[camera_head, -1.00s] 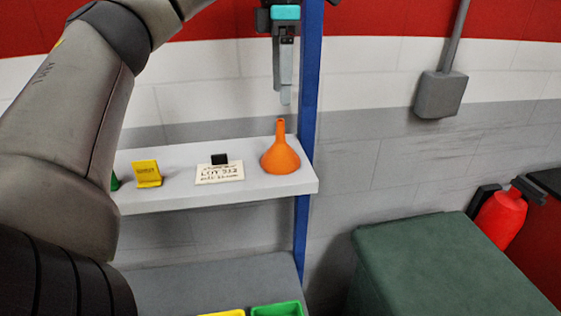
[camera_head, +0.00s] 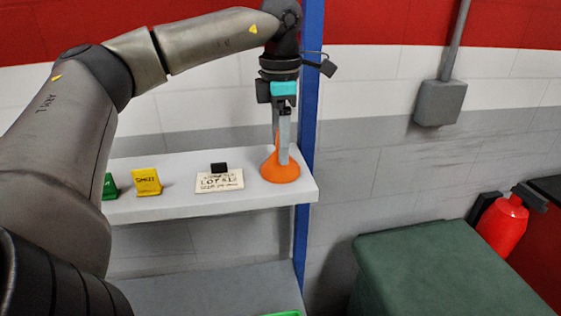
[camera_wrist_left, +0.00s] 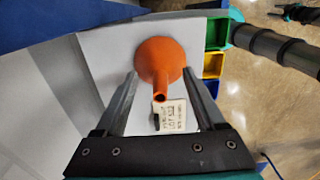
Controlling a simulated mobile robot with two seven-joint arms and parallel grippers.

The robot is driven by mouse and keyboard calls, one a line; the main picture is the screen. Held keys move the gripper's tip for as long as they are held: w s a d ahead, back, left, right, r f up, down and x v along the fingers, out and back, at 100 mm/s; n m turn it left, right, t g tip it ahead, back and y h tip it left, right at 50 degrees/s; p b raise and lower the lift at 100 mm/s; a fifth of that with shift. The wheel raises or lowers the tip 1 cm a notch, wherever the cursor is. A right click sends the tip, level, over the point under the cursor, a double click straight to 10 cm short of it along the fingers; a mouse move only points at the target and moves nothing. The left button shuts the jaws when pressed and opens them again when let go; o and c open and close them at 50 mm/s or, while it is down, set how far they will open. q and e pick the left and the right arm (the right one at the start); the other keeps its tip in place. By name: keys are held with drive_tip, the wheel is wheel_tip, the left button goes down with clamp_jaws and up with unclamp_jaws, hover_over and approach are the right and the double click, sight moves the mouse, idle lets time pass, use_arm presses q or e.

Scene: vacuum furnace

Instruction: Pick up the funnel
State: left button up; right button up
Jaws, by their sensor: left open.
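The orange funnel (camera_head: 279,172) stands wide end down, spout up, at the right end of the white shelf (camera_head: 215,204). My left gripper (camera_head: 281,160) points down over it, with its fingers open at the funnel and partly hiding the spout. In the left wrist view the funnel (camera_wrist_left: 162,62) sits between the two open fingers, its spout pointing toward the gripper. I cannot tell whether a finger touches it.
A lot card (camera_head: 219,181) with a black clip, a yellow tag (camera_head: 146,182) and a green tag (camera_head: 110,186) stand left of the funnel. A blue post (camera_head: 308,120) rises close on its right. A green cabinet (camera_head: 440,262) and a red extinguisher (camera_head: 503,226) are at the right.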

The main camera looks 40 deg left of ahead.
use_arm(q)
clamp_jaws()
idle(0.5)
